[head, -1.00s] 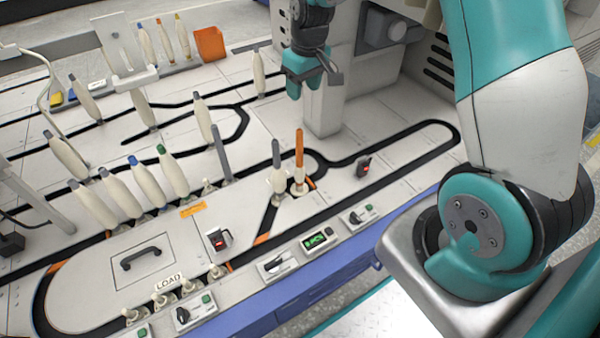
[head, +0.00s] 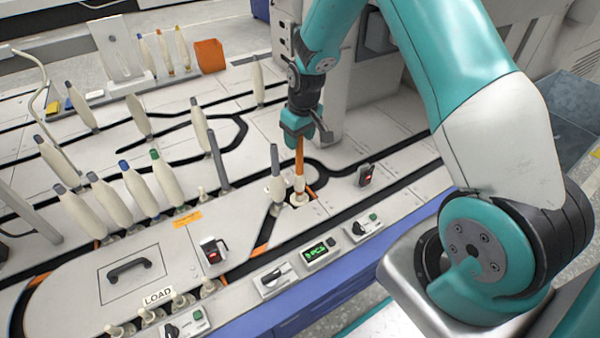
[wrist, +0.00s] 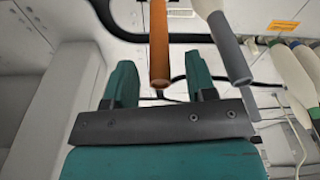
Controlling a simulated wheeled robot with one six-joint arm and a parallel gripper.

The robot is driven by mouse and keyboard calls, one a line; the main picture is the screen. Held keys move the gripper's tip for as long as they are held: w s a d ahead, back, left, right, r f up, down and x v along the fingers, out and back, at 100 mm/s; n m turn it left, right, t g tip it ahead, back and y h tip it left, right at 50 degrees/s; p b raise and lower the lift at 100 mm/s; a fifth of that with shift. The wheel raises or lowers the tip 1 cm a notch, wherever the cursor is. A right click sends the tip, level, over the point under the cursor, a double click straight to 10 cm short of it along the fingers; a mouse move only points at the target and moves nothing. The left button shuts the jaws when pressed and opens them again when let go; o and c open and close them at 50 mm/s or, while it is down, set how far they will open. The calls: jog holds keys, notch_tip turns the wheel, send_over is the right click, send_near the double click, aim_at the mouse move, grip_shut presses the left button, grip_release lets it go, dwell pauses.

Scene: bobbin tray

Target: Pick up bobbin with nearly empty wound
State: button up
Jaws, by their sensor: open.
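An orange bobbin (head: 299,160) stands upright on the track, mostly bare tube with a little cream yarn near its base. It also shows in the wrist view (wrist: 159,45), with its tube end pointing toward the space between the fingers. My gripper (head: 303,133) is open and empty, just above the orange bobbin's top in the head view. In the wrist view its two teal fingers (wrist: 162,84) stand apart on either side of the tube's line. A grey bobbin (head: 275,160) with more yarn stands close to its left, also seen in the wrist view (wrist: 230,50).
A bare grey post (head: 218,160) and a row of full cream bobbins (head: 135,190) stand to the left. A small dark device with a red light (head: 365,176) stands to the right. Control boxes (head: 318,252) line the front edge. An orange bin (head: 209,55) is at the back.

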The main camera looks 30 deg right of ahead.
notch_tip(320, 180, down, 2)
jog(key=shift+w+f, duration=0.1)
jog(key=shift+f, duration=0.15)
jog(key=shift+r, duration=0.1)
grip_shut()
